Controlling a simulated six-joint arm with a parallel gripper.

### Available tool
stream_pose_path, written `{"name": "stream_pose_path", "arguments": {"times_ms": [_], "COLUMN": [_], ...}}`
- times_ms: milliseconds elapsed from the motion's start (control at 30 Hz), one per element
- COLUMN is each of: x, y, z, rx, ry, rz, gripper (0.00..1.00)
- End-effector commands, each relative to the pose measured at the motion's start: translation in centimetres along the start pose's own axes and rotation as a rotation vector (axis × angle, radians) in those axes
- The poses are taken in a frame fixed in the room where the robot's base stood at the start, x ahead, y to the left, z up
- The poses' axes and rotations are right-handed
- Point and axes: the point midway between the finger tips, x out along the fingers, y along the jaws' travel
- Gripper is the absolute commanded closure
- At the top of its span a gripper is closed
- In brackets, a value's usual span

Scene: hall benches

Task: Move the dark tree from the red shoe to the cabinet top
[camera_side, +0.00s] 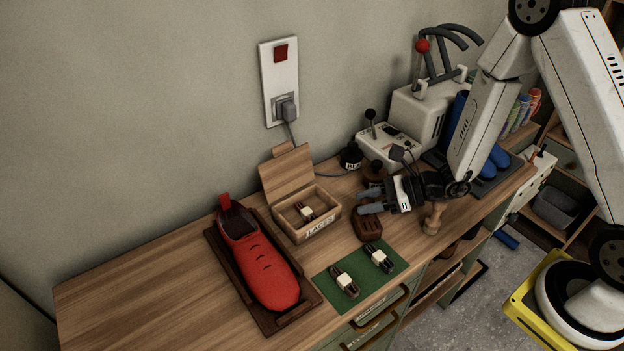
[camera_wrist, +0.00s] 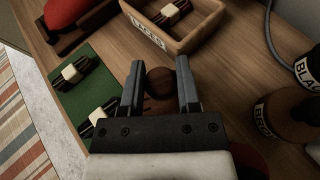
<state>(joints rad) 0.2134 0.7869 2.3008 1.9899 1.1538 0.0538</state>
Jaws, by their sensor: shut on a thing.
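The dark tree (camera_side: 367,229) is a dark brown piece with slots, at my gripper (camera_side: 370,202) in the side view. In the wrist view its rounded brown end (camera_wrist: 160,80) sits between the two fingers of my gripper (camera_wrist: 160,68), which is shut on it. Its lower part is partly hidden by the gripper there. I cannot tell whether it touches the wood below. The red shoe (camera_side: 262,268) lies in a dark tray at the left, its opening empty-looking. The cabinet top (camera_side: 130,285) is the wooden surface under everything.
A box of laces (camera_side: 322,205) with an open lid stands behind the tree. A green mat (camera_side: 331,292) with lace bundles lies in front. A light wooden peg (camera_side: 433,219), dark jars (camera_side: 351,157) and a white machine (camera_side: 415,110) are to the right. The left side is clear.

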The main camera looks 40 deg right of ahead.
Motion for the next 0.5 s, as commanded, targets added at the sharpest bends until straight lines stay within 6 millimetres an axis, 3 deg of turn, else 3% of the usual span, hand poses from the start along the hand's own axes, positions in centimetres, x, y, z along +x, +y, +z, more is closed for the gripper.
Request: {"name": "stream_pose_path", "arguments": {"times_ms": [333, 367, 433, 467, 500], "x": [0.12, 0.11, 0.11, 0.11, 0.11], "y": [-0.01, -0.01, -0.01, -0.01, -0.01], "z": [-0.26, -0.26, -0.24, -0.24, -0.24], "rx": [0.0, 0.0, 0.0, 0.0, 0.0], "ry": [-0.001, 0.0, 0.0, 0.0, 0.0], "rz": [0.0, 0.0, 0.0, 0.0, 0.0], "gripper": [1.0, 0.52, 0.3, 0.23, 0.23]}}
